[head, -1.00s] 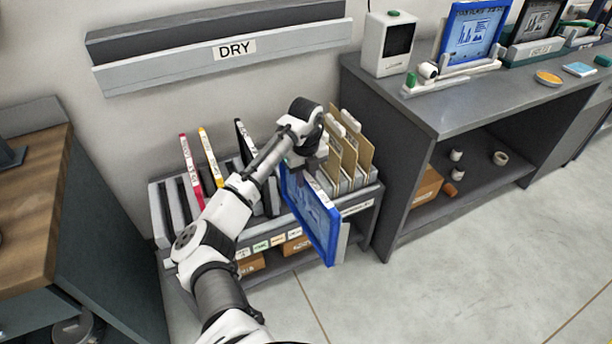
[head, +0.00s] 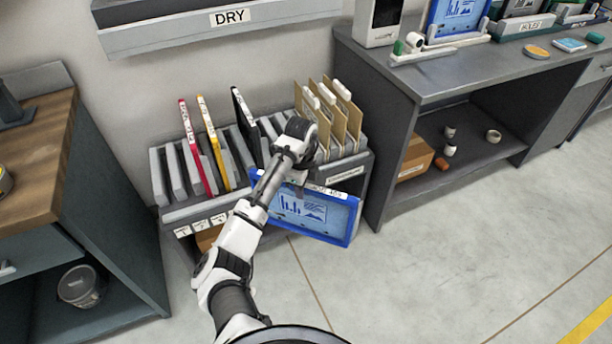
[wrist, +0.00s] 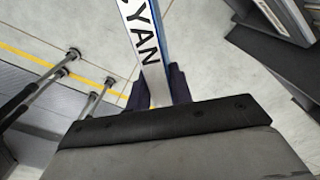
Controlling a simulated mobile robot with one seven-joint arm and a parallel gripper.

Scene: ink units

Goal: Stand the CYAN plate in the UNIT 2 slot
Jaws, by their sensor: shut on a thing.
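The cyan plate (head: 318,212) is a blue-framed panel with a pale blue face and a chart print. My gripper (head: 300,178) is shut on its top edge and holds it in front of the low rack, clear of the floor. In the wrist view the plate's white label (wrist: 142,40), ending in "YAN", runs up between the dark fingers (wrist: 160,90). Another blue-framed panel (head: 459,14) stands in a holder on the grey bench. The UNIT 2 slot cannot be made out; the labels on the bench holders are too small to read surely.
The low rack (head: 190,212) holds red, yellow and black-edged plates (head: 246,122) and several tan folders (head: 328,118). The grey bench (head: 440,68) stands to its right, with a white box (head: 378,22) and small discs on top. A wooden-topped cabinet (head: 40,135) is at left. Floor at right is clear.

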